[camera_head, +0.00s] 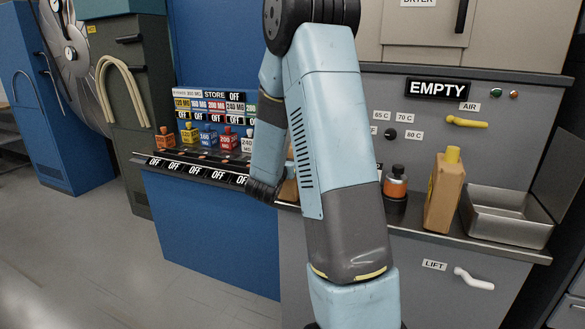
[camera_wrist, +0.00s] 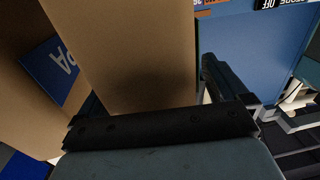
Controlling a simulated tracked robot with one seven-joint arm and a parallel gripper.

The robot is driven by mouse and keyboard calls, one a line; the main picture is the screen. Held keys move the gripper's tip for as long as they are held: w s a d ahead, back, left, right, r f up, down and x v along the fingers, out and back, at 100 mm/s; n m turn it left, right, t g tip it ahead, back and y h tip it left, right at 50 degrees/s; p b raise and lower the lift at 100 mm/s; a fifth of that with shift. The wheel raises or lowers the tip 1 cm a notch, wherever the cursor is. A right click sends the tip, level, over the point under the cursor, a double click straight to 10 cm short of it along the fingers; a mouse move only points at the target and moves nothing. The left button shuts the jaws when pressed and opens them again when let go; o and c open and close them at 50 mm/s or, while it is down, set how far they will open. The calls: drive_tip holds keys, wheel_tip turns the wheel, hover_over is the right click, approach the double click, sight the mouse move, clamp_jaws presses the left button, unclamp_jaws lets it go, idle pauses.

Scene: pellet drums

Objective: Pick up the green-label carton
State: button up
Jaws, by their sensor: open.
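No green label shows in either view. In the wrist view a plain brown carton (camera_wrist: 130,45) stands between the fingers of my gripper (camera_wrist: 148,85). The right finger is beside its right side, with a narrow gap; the left finger is mostly hidden. The jaws are open. Another brown carton (camera_wrist: 25,100), with a blue label reading "PA", is at the left. In the head view a small part of a brown carton (camera_head: 289,190) shows behind my arm, which hides my fingers.
On the grey counter stand a brown container with a yellow cap (camera_head: 444,192), an orange bottle (camera_head: 395,184) and a metal tray (camera_head: 505,222). A blue store rack (camera_head: 205,120) with small coloured bottles is left of my arm. The floor at left is clear.

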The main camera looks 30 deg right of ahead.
drive_tip(key=shift+s+d, duration=0.15)
drive_tip(key=shift+d, duration=0.2)
drive_tip(key=c, duration=1.6)
